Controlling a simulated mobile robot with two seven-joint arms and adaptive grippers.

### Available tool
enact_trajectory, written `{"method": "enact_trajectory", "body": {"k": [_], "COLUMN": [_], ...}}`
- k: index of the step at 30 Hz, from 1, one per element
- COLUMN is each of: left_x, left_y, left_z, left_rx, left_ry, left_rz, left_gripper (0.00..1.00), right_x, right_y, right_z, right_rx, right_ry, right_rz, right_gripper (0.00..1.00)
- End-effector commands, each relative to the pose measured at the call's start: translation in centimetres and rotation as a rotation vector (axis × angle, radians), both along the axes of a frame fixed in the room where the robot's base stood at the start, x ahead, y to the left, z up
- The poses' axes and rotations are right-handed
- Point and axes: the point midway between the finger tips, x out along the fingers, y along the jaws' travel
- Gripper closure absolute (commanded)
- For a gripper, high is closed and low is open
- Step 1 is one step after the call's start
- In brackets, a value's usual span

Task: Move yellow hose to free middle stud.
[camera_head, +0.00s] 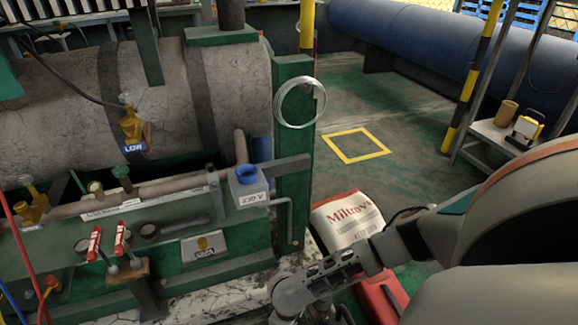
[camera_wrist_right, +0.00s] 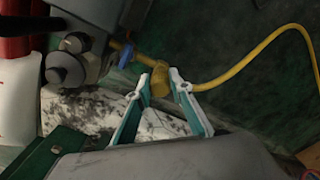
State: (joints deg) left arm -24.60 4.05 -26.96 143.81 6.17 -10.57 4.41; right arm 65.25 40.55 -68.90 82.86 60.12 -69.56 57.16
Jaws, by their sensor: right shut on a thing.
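My right gripper (camera_wrist_right: 161,77) is closed around a brass-yellow fitting (camera_wrist_right: 159,88) in the right wrist view. The yellow hose (camera_wrist_right: 262,46) curves away from that fitting to the upper right. The fitting lines up with a blue collar (camera_wrist_right: 126,56) and a short brass stub on a grey unit with round knobs (camera_wrist_right: 72,45). I cannot tell whether the fitting is fastened to the stub. In the head view my right gripper (camera_head: 312,312) is at the bottom edge, partly cut off, and the yellow hose is not visible there. I cannot identify the middle stud. My left gripper is out of view.
A brass valve marked LOW (camera_head: 131,124) sits on the grey tank (camera_head: 165,95). A green bench (camera_head: 225,272) with gauges and red-handled valves is at left. A white and red bag (camera_head: 347,218) lies on the floor beside my right arm. Floor beyond is clear around a yellow square (camera_head: 355,146).

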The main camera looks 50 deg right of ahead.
Motion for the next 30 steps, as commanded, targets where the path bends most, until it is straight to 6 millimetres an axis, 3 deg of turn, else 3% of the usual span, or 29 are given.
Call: {"method": "enact_trajectory", "body": {"k": [6, 17, 24, 30], "left_x": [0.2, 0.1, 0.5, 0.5], "left_y": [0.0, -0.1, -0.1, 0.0], "left_z": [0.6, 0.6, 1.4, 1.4], "left_rx": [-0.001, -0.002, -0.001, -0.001], "left_ry": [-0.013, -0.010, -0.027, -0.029], "left_rz": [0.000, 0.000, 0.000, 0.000], "left_gripper": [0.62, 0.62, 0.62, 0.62], "right_x": [0.1, 0.1, 0.2, 0.1], "right_y": [0.6, 0.7, 0.8, 0.8], "right_z": [0.1, 0.1, 0.2, 0.1], "right_rx": [0.010, 0.012, 0.014, 0.015], "right_ry": [-0.002, -0.002, -0.004, -0.003], "right_rz": [0.133, 0.168, 0.398, 0.456], "right_gripper": [1.00, 1.00, 1.00, 1.00]}}
